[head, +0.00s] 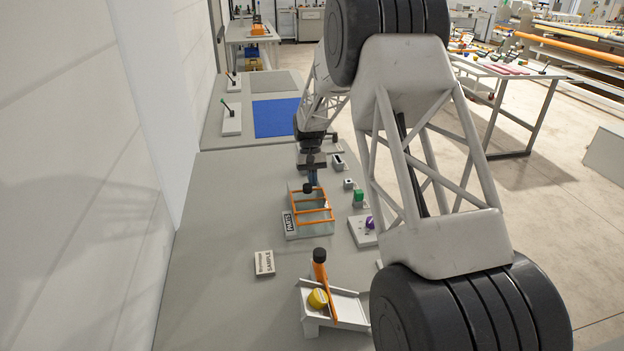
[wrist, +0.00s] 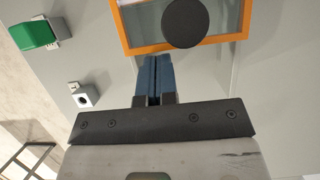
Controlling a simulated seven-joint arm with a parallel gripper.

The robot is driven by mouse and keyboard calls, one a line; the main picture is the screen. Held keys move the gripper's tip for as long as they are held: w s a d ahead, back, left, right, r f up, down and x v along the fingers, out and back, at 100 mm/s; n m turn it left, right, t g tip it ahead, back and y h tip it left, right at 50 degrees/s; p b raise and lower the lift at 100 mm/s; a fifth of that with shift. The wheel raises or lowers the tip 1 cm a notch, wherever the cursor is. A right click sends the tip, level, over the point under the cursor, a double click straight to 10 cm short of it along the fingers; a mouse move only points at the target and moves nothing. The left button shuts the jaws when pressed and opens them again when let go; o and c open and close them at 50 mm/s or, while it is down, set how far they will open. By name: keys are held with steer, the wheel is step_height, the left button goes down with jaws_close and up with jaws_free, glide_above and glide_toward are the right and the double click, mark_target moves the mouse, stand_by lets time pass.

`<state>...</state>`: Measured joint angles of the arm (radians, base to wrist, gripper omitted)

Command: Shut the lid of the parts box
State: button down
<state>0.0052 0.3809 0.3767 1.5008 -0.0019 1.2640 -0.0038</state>
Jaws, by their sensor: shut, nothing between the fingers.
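The parts box (head: 318,232) is a pale grey-green box with a PARTS label, standing on the bench in the head view. Its lid (head: 320,210) is an orange frame with a black knob (head: 307,188). The lid lies over the box, but I cannot tell whether it is fully down. In the wrist view the orange lid frame (wrist: 130,30) and round black knob (wrist: 185,22) fill the top. My gripper (wrist: 155,60) has its blue fingers together and empty, beside the lid's edge. In the head view my gripper (head: 313,178) is just behind the knob.
A white ramp (head: 346,308) with an orange bar and yellow piece stands in front. A SAMPLE block (head: 264,263) lies at the left. A green block (head: 359,198) and small socket pieces (head: 348,183) are to the right. A blue mat (head: 276,117) lies farther back.

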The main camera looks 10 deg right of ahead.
mark_target(315, 192)
steer(key=shift+s, duration=0.1)
steer(key=shift+s, duration=2.45)
steer(key=shift+w, duration=0.1)
steer(key=shift+w+f, duration=0.1)
steer(key=shift+w, duration=0.55)
steer(key=w, duration=0.2)
steer(key=shift+w, duration=0.4)
steer(key=v, duration=1)
steer(key=shift+s, duration=0.15)
